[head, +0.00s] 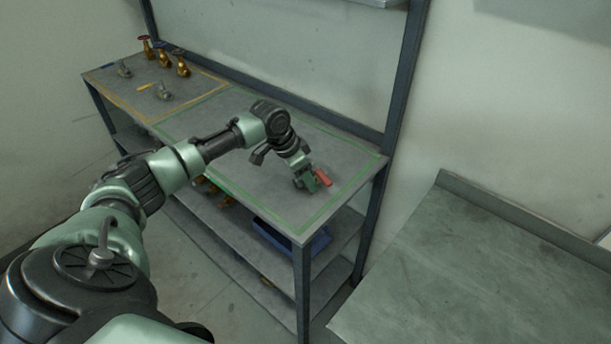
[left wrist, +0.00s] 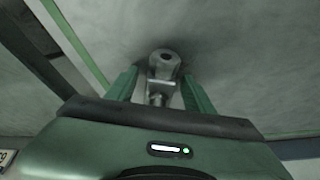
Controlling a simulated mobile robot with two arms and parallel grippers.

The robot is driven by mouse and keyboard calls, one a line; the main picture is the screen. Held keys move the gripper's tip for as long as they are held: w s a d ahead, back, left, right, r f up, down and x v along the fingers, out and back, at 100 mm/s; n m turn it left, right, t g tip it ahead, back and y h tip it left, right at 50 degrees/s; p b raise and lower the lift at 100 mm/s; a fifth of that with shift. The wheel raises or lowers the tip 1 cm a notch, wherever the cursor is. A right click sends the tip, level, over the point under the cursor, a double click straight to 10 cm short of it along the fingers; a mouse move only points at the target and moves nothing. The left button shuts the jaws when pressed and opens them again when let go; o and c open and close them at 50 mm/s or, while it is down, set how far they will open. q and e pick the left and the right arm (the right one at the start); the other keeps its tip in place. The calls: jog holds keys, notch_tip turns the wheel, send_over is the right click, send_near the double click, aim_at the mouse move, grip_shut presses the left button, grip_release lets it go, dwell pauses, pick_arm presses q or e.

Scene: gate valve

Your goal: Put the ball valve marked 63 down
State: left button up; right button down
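The ball valve shows in the left wrist view as a grey metal body (left wrist: 163,72) with a round ring end and a small pale label, whose number I cannot read. In the head view its red handle (head: 322,178) shows at the right part of the bench. My left gripper (head: 311,184) is low over the bench top, around the valve. Its green fingers (left wrist: 160,78) stand apart on both sides of the valve, with narrow gaps showing. The valve is on or very close to the grey surface. My right gripper is not in view.
The workbench (head: 222,118) has a green-outlined area under my arm and a yellow-outlined area at left. Several brass and grey valves (head: 163,92) stand in the yellow area. A blue bin (head: 292,238) sits on the lower shelf. Another bare table (head: 480,270) is at right.

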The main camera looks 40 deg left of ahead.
pick_arm(q)
jog(key=b+v, duration=0.1)
jog(key=v, duration=1.1)
jog(key=shift+r+b, duration=0.2)
jog(key=shift+b, duration=0.2)
jog(key=shift+f, duration=0.1)
